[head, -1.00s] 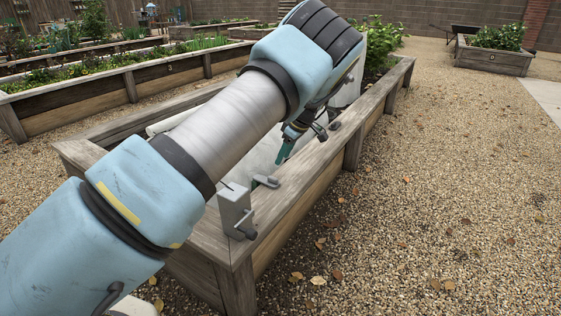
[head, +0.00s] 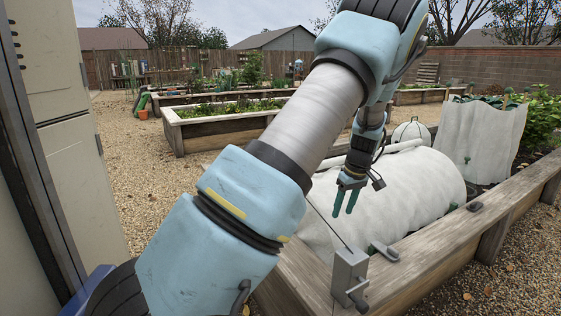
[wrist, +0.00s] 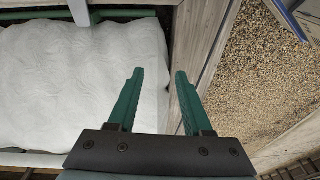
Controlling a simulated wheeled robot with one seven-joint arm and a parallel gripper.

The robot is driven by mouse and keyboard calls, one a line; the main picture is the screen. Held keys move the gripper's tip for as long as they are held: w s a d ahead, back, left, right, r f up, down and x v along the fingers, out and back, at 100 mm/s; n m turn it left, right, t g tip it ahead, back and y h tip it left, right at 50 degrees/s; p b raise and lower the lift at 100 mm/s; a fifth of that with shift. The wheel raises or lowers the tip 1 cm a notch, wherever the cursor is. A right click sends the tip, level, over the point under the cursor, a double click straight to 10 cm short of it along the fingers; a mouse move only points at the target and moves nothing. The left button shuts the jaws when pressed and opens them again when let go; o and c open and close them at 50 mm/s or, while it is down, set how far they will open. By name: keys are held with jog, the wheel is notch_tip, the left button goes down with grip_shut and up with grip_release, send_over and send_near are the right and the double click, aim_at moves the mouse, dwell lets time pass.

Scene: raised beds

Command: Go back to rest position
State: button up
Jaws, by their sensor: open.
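My gripper (head: 346,200) hangs with its two green fingers pointing down, in front of the white cover (head: 415,190) over the near raised bed. The fingers are apart with nothing between them. In the wrist view my gripper (wrist: 158,75) is also open and empty, above the bed's wooden edge (wrist: 190,50), with the white cover (wrist: 75,80) to the left. My blue and grey arm stretches up from the lower left in the head view.
A grey metal crank box (head: 350,275) is fixed at the bed's near corner, with a green-and-grey clip (head: 384,251) beside it. A beige cabinet (head: 70,130) stands close on the left. Open gravel (head: 140,190) lies between the cabinet and the beds.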

jog(key=s+a+r+m+h, duration=0.1)
jog(key=s+a+r, duration=0.15)
jog(key=a, duration=0.45)
jog(key=s+a+r+m, duration=0.15)
jog(key=s+a, duration=0.25)
jog(key=a, duration=0.4)
jog(key=s+a+r+m, duration=0.3)
jog(key=s+a+m, duration=0.1)
jog(key=s+a, duration=0.8)
notch_tip(320, 180, up, 26)
jog(key=s+p, duration=0.1)
jog(key=p, duration=2.5)
jog(key=shift+s+d+r+h, duration=0.15)
jog(key=shift+s+d+h, duration=0.15)
jog(key=shift+s+d, duration=0.1)
